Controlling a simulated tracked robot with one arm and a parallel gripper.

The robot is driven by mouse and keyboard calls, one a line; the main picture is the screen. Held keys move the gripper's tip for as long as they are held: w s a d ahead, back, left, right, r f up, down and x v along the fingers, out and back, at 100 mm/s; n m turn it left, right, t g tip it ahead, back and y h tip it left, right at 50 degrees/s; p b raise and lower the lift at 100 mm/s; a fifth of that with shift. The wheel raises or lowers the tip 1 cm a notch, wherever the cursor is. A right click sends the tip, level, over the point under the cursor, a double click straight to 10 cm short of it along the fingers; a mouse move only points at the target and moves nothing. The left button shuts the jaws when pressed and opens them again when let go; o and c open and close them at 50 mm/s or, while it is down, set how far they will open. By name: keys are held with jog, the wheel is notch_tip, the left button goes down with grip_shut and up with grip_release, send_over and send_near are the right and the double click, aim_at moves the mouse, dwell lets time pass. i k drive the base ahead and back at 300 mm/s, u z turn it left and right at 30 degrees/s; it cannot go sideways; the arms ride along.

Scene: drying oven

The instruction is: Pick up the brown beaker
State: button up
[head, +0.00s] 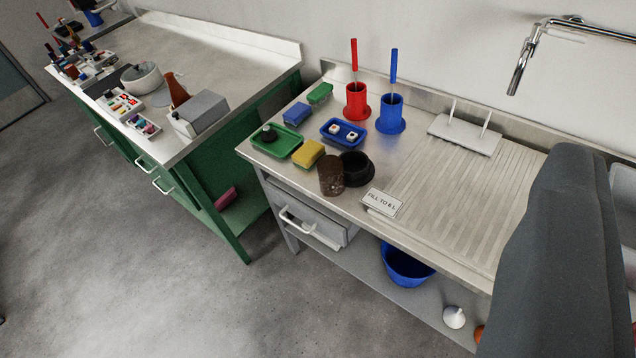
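A dark brown cylinder (331,175), which looks like the brown beaker, stands near the front edge of the steel sink counter (425,170). A round black container (355,168) is right beside it on the right; I cannot tell whether they touch. A yellow sponge (308,154) lies just behind and to the left of the brown beaker. My gripper's fingers are not visible. A large dark grey shape, probably part of my arm, fills the lower right and hides part of the counter.
Red (357,103) and blue (390,115) holders stand behind the beaker. A "FILL TO 8 L" sign (382,202) sits to its right. The green bench (215,160) is left; floor (130,260) is clear.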

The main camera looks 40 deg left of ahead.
aim_at(330, 168)
jog(key=u, duration=0.4)
jog(key=i, duration=1.05)
jog(key=z, duration=0.45)
